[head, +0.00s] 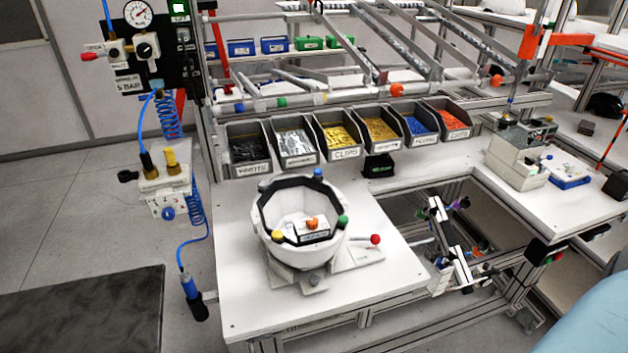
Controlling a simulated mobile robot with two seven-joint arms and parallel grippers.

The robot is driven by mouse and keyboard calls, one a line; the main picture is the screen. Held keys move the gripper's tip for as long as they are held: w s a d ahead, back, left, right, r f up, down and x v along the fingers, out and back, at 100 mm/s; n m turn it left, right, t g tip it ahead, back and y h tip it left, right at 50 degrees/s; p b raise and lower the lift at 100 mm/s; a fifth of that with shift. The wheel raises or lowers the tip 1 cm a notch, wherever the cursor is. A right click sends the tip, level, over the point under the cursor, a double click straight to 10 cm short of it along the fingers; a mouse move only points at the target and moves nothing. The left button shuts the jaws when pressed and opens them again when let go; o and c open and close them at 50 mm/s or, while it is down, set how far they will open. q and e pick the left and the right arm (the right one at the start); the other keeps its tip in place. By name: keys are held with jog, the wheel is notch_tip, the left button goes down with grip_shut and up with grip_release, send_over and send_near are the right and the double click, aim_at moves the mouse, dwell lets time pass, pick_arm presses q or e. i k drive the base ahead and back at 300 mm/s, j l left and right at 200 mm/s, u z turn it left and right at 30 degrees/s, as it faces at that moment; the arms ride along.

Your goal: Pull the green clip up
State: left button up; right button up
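The green clip (343,221) sits on the right front part of the rim of a white helmet shell (297,254). The shell rests open side up in a fixture on the white table, with a black band around its inner rim. A blue clip (318,174) is at the back of the rim and a yellow clip (278,235) at the front left. An orange part (312,223) shows inside the shell. Neither of my grippers is in view, and nothing touches the green clip.
A red-knobbed lever (376,239) sticks out right of the shell. Several parts bins, one with yellow clips (340,136), line the table's back edge below a metal rack. A blue hose tool (191,286) hangs at the left. The table (240,312) is bare in front.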

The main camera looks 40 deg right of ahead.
aim_at(343, 220)
jog(key=z, duration=0.35)
jog(key=l+z, duration=0.15)
jog(key=z, duration=0.25)
jog(key=l+z, duration=0.1)
jog(key=z, duration=0.25)
jog(key=k, duration=0.05)
